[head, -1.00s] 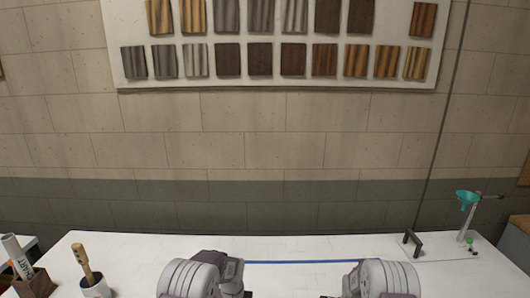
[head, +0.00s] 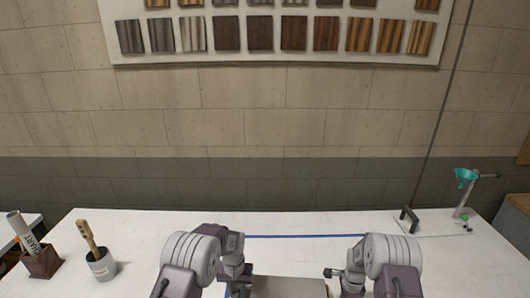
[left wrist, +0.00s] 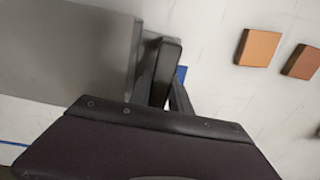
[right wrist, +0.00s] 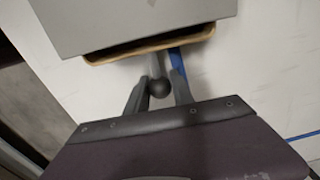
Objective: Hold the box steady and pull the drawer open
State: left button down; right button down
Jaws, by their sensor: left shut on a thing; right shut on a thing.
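The grey box (head: 290,287) shows only in part at the bottom of the head view, between my two arms. In the left wrist view, my left gripper (left wrist: 165,75) is shut on the edge of the grey box (left wrist: 65,45). In the right wrist view, the drawer's wooden rim (right wrist: 190,40) sticks out from under the box (right wrist: 140,15), with a dark strip between them. My right gripper (right wrist: 156,90) is shut on the drawer's dark round knob (right wrist: 159,88). The drawer's inside is mostly hidden by the box top.
A white table (head: 150,230) carries a blue line (head: 300,236). A cup with a brush (head: 101,265) and a brown holder (head: 42,262) stand at the left. A black bracket (head: 408,219) and a stand with a teal funnel (head: 466,176) stand at the right. Orange tiles (left wrist: 258,47) lie near the box.

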pick_arm(q)
jog(key=shift+s+f, duration=0.1)
pick_arm(e)
jog(key=shift+d, duration=0.15)
pick_arm(q)
jog(key=shift+a, duration=0.1)
pick_arm(e)
jog(key=shift+s+d, duration=0.1)
jog(key=shift+d, duration=0.85)
jog(key=shift+d, duration=1.1)
jog(key=shift+s+d, duration=0.15)
jog(key=shift+d, duration=0.85)
jog(key=shift+s+d, duration=0.1)
jog(key=shift+d, duration=0.8)
